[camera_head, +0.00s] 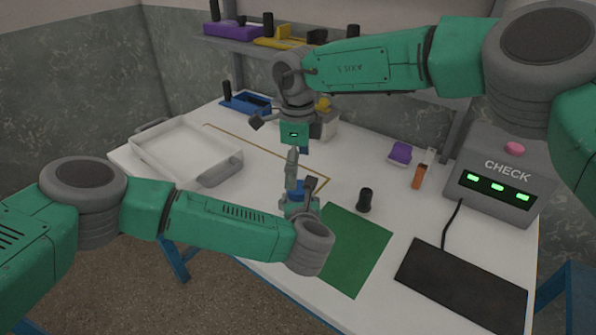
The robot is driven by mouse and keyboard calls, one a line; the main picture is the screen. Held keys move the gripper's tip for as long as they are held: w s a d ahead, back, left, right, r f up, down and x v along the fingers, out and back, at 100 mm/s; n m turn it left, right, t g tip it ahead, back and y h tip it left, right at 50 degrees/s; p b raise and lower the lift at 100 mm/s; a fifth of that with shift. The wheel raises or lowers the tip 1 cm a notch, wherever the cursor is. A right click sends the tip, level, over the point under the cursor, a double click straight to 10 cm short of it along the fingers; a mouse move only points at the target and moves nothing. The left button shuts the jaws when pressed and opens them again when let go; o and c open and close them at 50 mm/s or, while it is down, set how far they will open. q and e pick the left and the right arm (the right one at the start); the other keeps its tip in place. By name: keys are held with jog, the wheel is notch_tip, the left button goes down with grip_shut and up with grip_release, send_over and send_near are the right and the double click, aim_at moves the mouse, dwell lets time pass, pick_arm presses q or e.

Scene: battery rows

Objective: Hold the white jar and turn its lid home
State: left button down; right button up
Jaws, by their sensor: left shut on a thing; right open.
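My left gripper (298,198) is low over the table near the upper left corner of the green mat. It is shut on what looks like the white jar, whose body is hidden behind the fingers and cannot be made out. A blue round piece (296,187), which looks like the lid, shows at the top of that grip. My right gripper (291,172) is open and points down from directly above the blue piece. A grey finger of it comes close to the blue piece; I cannot tell whether they touch.
The green mat (350,250) lies at the front with a black knob-like piece (365,200) at its edge. A white tray (215,175) stands at the left. A purple block (400,152), an orange cell (418,178), the CHECK box (500,180) and a black pad (465,285) are at the right.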

notch_tip(320, 180, up, 10)
dwell(0.3)
jog(key=shift+w, duration=0.1)
pick_arm(q)
jog(key=c, duration=0.8)
grip_release()
jog(key=v, duration=1.2)
